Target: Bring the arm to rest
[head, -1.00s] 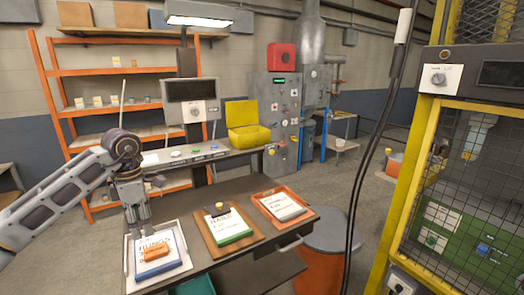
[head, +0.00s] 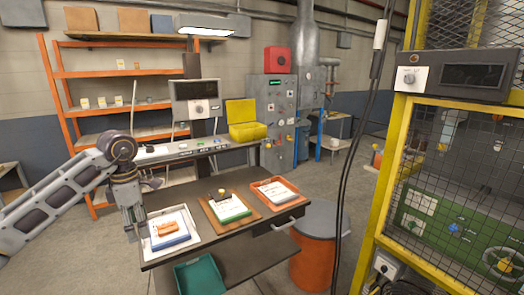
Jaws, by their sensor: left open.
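My left arm comes in from the left in the head view. Its gripper (head: 136,228) points down at the left edge of the dark workbench, beside the white tray, and is open with nothing visible between its fingers. The white tray (head: 152,244) holds a blue-edged pad (head: 170,238) with an orange block (head: 168,228) lying on top. My right gripper does not show.
A brown board (head: 247,222) with a green-edged pad and an orange-red tray (head: 283,179) stand farther right on the workbench (head: 206,254). A teal bin (head: 200,277) sits below. An orange drum (head: 314,262) and a yellow-framed mesh cage (head: 398,150) stand to the right.

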